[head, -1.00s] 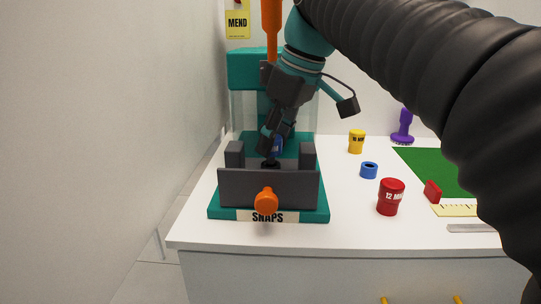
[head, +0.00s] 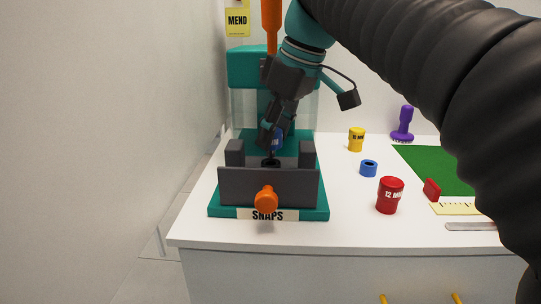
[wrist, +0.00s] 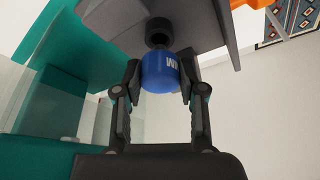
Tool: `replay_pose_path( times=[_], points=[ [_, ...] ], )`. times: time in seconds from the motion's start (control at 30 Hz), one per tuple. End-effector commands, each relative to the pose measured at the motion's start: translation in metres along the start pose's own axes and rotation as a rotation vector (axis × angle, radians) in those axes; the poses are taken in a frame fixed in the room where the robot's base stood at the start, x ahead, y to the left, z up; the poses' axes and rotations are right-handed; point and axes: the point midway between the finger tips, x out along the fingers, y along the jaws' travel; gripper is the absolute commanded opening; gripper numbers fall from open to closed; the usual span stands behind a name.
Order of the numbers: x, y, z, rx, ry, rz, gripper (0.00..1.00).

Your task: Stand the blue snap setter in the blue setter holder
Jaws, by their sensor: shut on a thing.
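The blue snap setter (head: 278,139) is held between the fingers of my gripper (head: 269,134), just above the dark block of the teal SNAPS press. In the wrist view, the setter (wrist: 161,75) is a blue cylinder with white lettering, and my gripper (wrist: 160,88) is shut on it from both sides. A dark round socket (wrist: 158,30) lies just beyond the setter; I cannot tell whether they touch. The blue setter holder (head: 369,168) is a short, hollow blue ring standing empty on the white top, to the right of the press.
The press (head: 268,185) has an orange knob and raised dark posts beside my gripper. A red jar (head: 390,195), yellow jar (head: 356,139), purple stamp-like object (head: 403,124) and green mat (head: 437,165) surround the holder. White surface lies free between press and holder.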

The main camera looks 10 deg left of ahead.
Motion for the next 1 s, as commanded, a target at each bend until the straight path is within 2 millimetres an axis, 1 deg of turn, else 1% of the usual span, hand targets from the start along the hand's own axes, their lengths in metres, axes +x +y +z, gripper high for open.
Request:
replay_pose_path(
  times=[0.23, 0.6, 1.0],
  points=[
    [-0.004, 0.0, -0.002, 0.0, 0.0, 0.0, 0.0],
    [-0.005, 0.0, -0.002, 0.0, 0.001, 0.001, 0.0],
    [-0.02, 0.0, -0.008, -0.001, 0.002, 0.001, 0.0]
  ],
)
